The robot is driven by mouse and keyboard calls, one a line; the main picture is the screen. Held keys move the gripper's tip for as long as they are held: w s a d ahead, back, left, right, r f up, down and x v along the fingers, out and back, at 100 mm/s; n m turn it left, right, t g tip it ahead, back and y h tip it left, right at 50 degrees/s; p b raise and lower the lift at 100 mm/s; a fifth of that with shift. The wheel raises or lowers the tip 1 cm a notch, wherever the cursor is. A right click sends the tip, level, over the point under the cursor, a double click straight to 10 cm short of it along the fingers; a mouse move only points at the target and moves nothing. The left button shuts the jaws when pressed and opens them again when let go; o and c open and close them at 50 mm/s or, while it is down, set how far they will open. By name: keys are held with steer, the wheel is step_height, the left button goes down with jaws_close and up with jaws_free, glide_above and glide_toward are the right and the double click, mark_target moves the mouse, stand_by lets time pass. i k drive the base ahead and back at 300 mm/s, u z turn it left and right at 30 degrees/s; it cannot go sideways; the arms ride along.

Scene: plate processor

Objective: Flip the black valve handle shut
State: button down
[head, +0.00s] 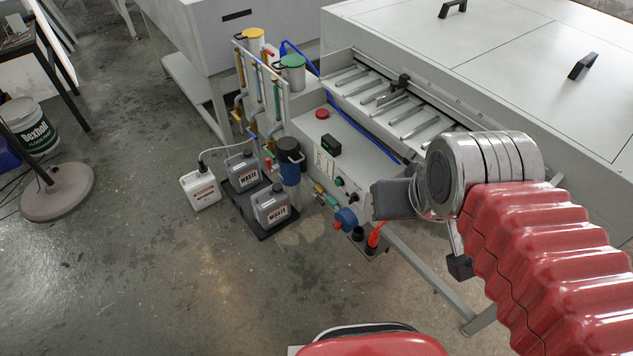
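I cannot pick out the black valve handle for certain. A cluster of small valves and fittings (325,195) sits on the lower front of the grey plate processor (365,165), with a blue round part (346,218) beside it. A black upright part (357,234) stands just below the blue part, next to an orange-red one (375,234). My gripper (393,199), a dark grey block past the silver wrist, appears just right of these fittings in the picture. Its fingers are not clearly visible, and the wrist and red arm cover the machine's front right.
A blue filter with a black cap (290,152) and a pipe rack (262,90) stand left of the fittings. Grey waste jugs (271,207) and a white jug (200,187) stand on or near a black floor tray. The floor at lower left is clear.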

mark_target(319, 199)
steer(key=u, duration=0.25)
steer(key=i, duration=0.7)
steer(key=u, duration=0.9)
steer(key=i, duration=0.55)
steer(key=u, duration=0.35)
